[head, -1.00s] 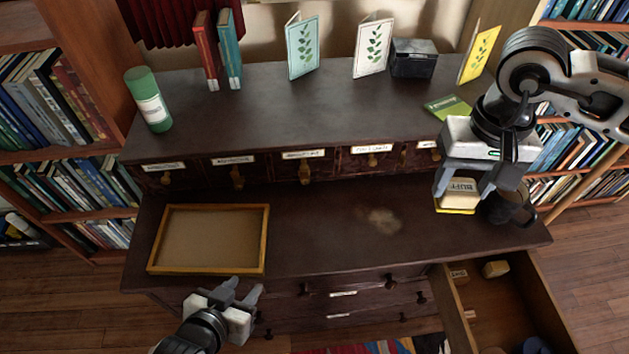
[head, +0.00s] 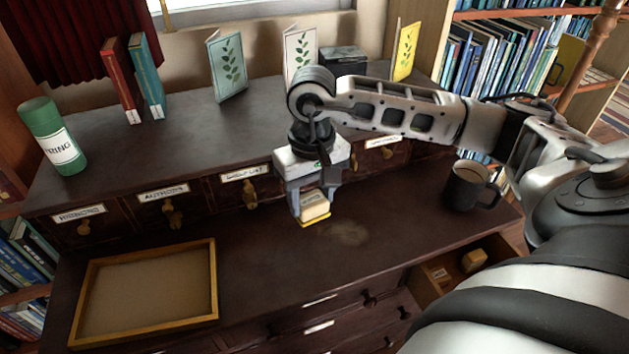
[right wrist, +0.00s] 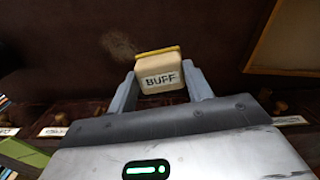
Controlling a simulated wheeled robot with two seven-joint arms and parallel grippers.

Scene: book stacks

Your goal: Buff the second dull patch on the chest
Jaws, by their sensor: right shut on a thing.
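The chest (head: 270,265) is dark brown wood with a row of small labelled drawers. One pale dull patch (head: 349,232) shows on its lower top, and it also shows in the right wrist view (right wrist: 119,46). My right gripper (head: 314,207) is shut on a cream buffing block (head: 315,205) with a yellow pad under it. The block reads BUFF in the right wrist view (right wrist: 161,78). In the head view it is left of and behind the patch, close to the surface; I cannot tell whether it touches. My left gripper is out of view.
An empty wood-framed tray (head: 213,280) lies left on the lower top. A dark mug (head: 466,188) stands at the right. An open drawer (head: 440,279) holds a small block (head: 474,260). Books, cards and a green canister (head: 52,137) stand on the upper top.

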